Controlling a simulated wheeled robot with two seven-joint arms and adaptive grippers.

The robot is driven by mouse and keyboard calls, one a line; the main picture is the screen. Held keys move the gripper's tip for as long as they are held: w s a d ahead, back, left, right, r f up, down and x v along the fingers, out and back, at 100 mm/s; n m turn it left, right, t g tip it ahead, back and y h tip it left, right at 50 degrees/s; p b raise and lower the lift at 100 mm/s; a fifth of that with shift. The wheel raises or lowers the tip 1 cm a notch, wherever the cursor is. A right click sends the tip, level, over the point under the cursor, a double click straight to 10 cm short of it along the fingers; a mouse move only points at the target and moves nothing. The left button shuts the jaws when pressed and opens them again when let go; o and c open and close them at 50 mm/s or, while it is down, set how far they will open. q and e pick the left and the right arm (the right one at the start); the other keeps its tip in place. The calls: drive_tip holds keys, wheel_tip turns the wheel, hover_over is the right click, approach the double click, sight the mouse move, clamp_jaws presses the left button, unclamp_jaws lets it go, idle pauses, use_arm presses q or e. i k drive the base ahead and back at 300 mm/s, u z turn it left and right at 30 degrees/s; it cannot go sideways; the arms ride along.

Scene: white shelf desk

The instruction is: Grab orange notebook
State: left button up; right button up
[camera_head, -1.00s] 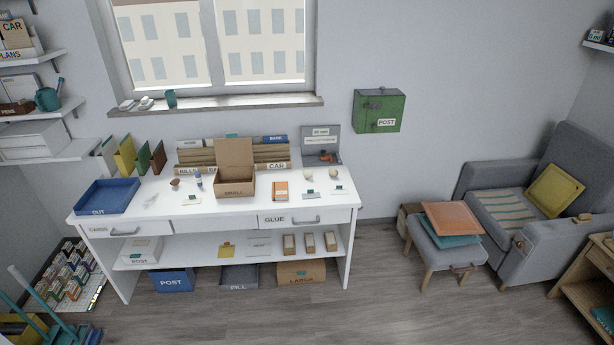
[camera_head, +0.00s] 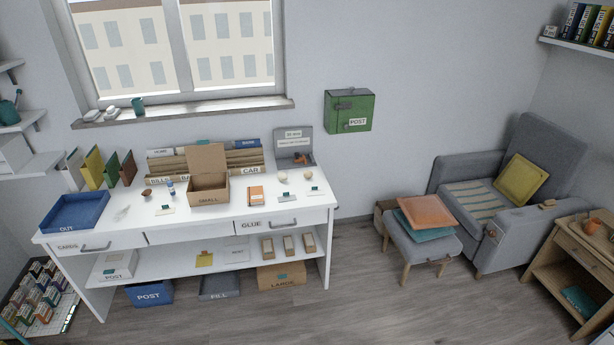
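The orange notebook (camera_head: 256,196) lies flat on the white desk top (camera_head: 225,222), just right of the open cardboard box (camera_head: 208,194) labelled SMALL. It looks small from here and nothing covers it. Neither of my grippers shows in the head view.
On the desk are a blue OUT tray (camera_head: 76,211) at the left, a grey box (camera_head: 293,146) at the back right, and several small items. A green POST box (camera_head: 348,111) hangs on the wall. A footstool (camera_head: 421,245) and grey armchair (camera_head: 485,205) stand right. The floor before the desk is clear.

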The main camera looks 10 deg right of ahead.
sight(255, 196)
drive_tip(key=u, duration=0.35)
drive_tip(key=i, duration=0.6)
drive_tip(key=u, duration=0.7)
drive_tip(key=i, duration=2.2)
drive_tip(key=z, duration=0.85)
